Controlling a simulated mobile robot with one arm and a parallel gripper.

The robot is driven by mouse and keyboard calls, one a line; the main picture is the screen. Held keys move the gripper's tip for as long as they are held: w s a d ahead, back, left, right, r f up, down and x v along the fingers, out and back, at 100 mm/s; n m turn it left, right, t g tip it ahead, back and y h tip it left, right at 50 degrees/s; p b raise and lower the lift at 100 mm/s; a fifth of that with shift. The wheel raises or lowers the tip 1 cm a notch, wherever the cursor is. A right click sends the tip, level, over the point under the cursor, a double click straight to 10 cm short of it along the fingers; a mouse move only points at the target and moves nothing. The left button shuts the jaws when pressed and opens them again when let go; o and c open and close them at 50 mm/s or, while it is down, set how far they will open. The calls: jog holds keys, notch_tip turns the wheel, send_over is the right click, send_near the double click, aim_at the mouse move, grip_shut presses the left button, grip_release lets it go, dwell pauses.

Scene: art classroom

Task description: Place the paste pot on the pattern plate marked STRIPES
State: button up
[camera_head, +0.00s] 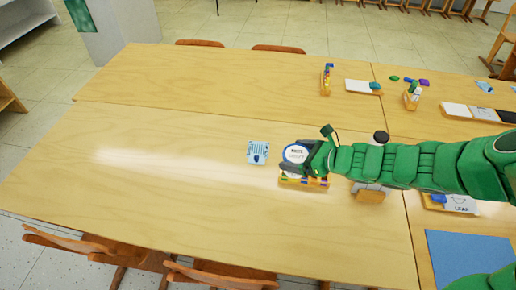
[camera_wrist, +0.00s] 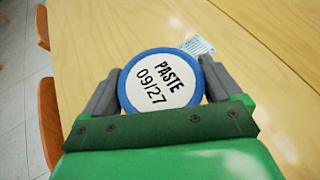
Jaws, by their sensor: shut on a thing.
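The paste pot (camera_wrist: 160,82) has a white lid marked PASTE 09/27 and a blue rim. In the wrist view it sits between the two fingers of my gripper (camera_wrist: 160,90), which is shut on it. In the head view the pot (camera_head: 295,153) shows at the end of my green arm, with my gripper (camera_head: 306,158) around it. A light blue plate (camera_head: 258,153) with stripes and a dark mark lies on the table just left of the pot. Part of this plate (camera_wrist: 200,45) also shows beyond the pot in the wrist view; its lettering is unreadable.
A wooden holder with coloured pieces (camera_head: 304,183) stands just below my gripper in the head view. Another wooden block (camera_head: 370,195) is partly hidden by my arm. The table (camera_head: 150,180) is clear to the left. Chairs (camera_head: 100,250) line its near edge.

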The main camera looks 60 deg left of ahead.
jog(key=s+a+r, duration=0.4)
jog(key=s+a, duration=0.1)
jog(key=a, duration=0.3)
jog(key=w+a+f, duration=0.3)
jog(key=a+f, duration=0.3)
jog(key=w+a+f, duration=0.3)
jog(key=a+f, duration=0.3)
jog(key=a, duration=0.1)
jog(key=shift+f, duration=0.35)
dwell(0.5)
jog(key=shift+f, duration=0.65)
jog(key=o, duration=1.2)
jog(key=shift+o, duration=0.2)
jog(key=shift+r, duration=0.15)
